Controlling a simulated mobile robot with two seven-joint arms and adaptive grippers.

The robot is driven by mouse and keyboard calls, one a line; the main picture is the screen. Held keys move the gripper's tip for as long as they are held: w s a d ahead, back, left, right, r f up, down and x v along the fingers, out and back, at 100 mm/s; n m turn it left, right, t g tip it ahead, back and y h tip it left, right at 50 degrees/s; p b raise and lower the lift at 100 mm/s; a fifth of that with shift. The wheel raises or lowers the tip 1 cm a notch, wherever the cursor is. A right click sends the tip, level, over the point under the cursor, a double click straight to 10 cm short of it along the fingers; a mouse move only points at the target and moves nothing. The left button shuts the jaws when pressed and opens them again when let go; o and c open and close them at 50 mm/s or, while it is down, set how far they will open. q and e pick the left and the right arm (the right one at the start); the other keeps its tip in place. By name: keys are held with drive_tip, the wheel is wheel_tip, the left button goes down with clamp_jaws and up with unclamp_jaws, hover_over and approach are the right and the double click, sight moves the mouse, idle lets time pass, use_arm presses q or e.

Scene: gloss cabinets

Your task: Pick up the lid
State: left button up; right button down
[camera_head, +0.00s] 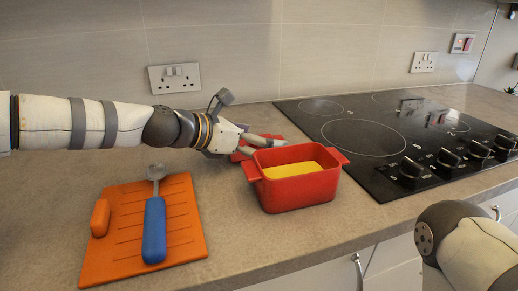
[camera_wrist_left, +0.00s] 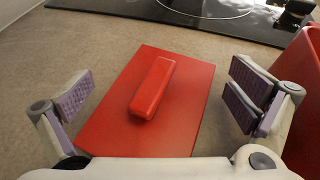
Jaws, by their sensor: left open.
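The lid (camera_wrist_left: 176,124) is a flat red rectangle with a raised bar handle (camera_wrist_left: 153,88) along its middle, lying on the countertop. In the head view it is mostly hidden behind my left gripper and the red dish, with a red part (camera_head: 240,155) showing. My left gripper (camera_head: 265,142) is open. In the left wrist view its two fingers (camera_wrist_left: 160,97) stand apart on either side of the lid, with the handle between them and not touched. My right gripper is out of view; only part of my right arm shows at the lower right.
A red dish (camera_head: 301,192) with yellow content (camera_head: 291,169) stands just in front of the lid. A black hob (camera_head: 360,135) lies to the right. An orange board (camera_head: 125,234) with a blue-handled utensil (camera_head: 154,230) is at front left. The tiled wall is behind.

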use_arm(q)
drive_tip(key=shift+a+r, duration=0.1)
drive_tip(key=shift+r, duration=0.05)
drive_tip(key=c, duration=2)
